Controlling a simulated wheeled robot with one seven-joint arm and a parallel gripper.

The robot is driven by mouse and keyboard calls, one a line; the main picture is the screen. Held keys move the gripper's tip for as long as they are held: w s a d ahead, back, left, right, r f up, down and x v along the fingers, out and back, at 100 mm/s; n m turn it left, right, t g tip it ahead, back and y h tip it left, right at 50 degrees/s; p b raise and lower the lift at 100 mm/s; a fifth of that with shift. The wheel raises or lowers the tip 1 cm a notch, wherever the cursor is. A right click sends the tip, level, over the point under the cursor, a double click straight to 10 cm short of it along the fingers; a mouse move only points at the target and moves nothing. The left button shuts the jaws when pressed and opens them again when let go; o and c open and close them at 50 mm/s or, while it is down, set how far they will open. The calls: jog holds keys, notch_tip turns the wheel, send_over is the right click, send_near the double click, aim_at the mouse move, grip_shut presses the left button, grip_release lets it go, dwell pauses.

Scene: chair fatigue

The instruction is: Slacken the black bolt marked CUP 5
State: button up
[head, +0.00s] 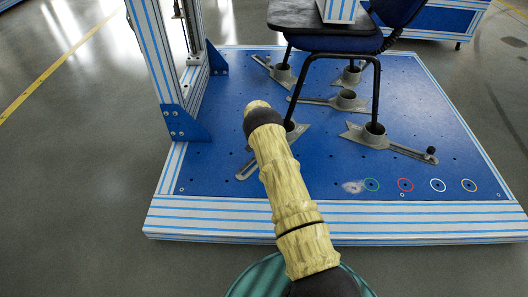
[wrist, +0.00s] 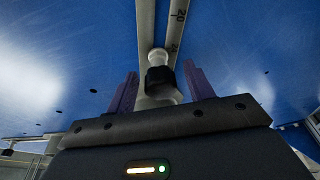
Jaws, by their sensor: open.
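In the wrist view my gripper (wrist: 160,70) is open, with one purple finger on each side of a black bolt (wrist: 160,79). Gaps show between the bolt and both fingers. The bolt has a pale metal end and stands at a grey slotted bar with scale numbers (wrist: 174,25). No CUP 5 mark is readable. In the head view my arm hides my gripper and part of the front left cup (head: 293,127) with its slotted bar (head: 247,171). Another black bolt (head: 431,151) shows on the front right cup's bar.
Black chair legs (head: 377,95) stand in grey cups on the blue plate (head: 330,185). A blue-and-white striped post (head: 155,60) rises at the left. Coloured rings (head: 405,185) mark the plate's front right. Open floor lies left of the plate.

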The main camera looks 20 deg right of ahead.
dwell(0.3)
jog(key=m+b, duration=0.2)
jog(key=m, duration=0.1)
jog(key=shift+w+f+g+h, duration=0.1)
jog(key=shift+g+h, duration=0.2)
jog(key=shift+m+b, duration=0.4)
jog(key=shift+m, duration=0.2)
jog(key=c, duration=0.6)
jog(key=shift+r, duration=0.2)
jog(key=shift+n+p, duration=0.6)
jog(key=shift+n, duration=0.1)
